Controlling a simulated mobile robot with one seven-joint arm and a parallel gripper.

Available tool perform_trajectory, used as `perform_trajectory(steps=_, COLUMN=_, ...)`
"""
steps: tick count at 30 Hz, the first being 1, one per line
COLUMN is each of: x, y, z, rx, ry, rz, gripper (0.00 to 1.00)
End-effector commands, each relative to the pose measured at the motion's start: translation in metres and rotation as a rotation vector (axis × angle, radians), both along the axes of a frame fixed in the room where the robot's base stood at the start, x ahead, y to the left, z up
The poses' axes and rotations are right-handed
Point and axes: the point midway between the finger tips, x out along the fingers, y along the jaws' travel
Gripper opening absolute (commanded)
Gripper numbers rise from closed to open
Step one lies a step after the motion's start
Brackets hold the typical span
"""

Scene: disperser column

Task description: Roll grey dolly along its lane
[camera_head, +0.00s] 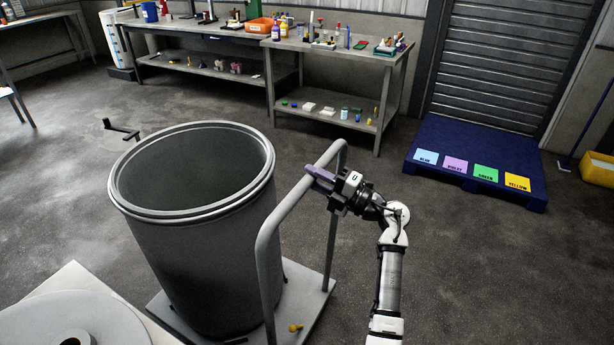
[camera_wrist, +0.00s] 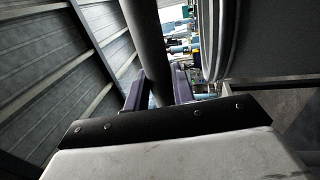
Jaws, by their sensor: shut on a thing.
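The grey dolly (camera_head: 305,297) stands on the concrete floor in the head view, with a tall tubular push handle (camera_head: 266,258) on its right side. A large grey open drum (camera_head: 205,250) stands upright on its deck. My gripper (camera_head: 318,176) is shut on the handle's top bar. In the wrist view the grey bar (camera_wrist: 147,50) runs between the two purple fingers of my gripper (camera_wrist: 158,88). A small yellow knob (camera_head: 295,328) sits on the deck near the handle's foot. The drum hides much of the deck. I cannot make out lane markings.
A blue platform (camera_head: 470,185) with blue, violet, green and yellow labelled squares stands by the shutter at the right. Workbenches (camera_head: 340,52) with bottles and tools line the back. A pale round-topped object (camera_head: 75,322) is at bottom left.

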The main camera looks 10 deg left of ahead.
Motion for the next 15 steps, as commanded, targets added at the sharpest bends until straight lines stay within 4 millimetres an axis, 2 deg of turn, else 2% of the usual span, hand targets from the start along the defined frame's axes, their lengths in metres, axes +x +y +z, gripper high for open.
perform_trajectory(steps=3, x=0.0037, y=-0.0005, z=0.0061, rx=0.003, ry=-0.006, rz=-0.013, gripper=0.00)
perform_trajectory(steps=4, x=0.0037, y=-0.0002, z=0.0062, rx=0.003, ry=-0.006, rz=-0.012, gripper=0.29)
perform_trajectory(steps=8, x=0.0031, y=0.0008, z=0.0057, rx=0.003, ry=-0.007, rz=-0.010, gripper=0.45)
perform_trajectory(steps=15, x=0.0022, y=0.0018, z=0.0039, rx=0.001, ry=-0.005, rz=-0.006, gripper=0.45)
